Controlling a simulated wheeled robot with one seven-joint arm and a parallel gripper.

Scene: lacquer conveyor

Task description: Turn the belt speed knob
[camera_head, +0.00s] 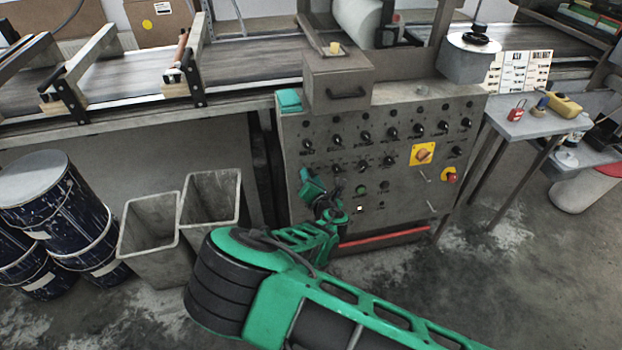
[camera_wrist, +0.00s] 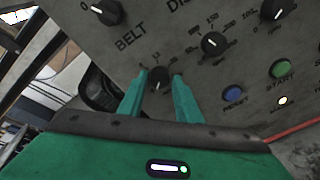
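A small black knob (camera_wrist: 158,79) sits on the grey control panel (camera_wrist: 240,68), by the printed word BELT in the wrist view. My gripper (camera_wrist: 160,75) has its two green fingers spread, one on each side of this knob. Thin gaps seem to show between the fingertips and the knob; I cannot tell whether either touches. In the head view, my gripper (camera_head: 312,187) is at the lower left of the control panel (camera_head: 400,185) and hides this knob. Another black knob (camera_wrist: 103,12) lies on the other side of the BELT label.
Close to the right are another knob (camera_wrist: 212,43), a blue RESET button (camera_wrist: 232,93) and a green START button (camera_wrist: 281,69). The panel also carries a yellow-backed switch (camera_head: 423,154) and a red stop button (camera_head: 450,176). Grey bins (camera_head: 152,235) stand on the floor at left.

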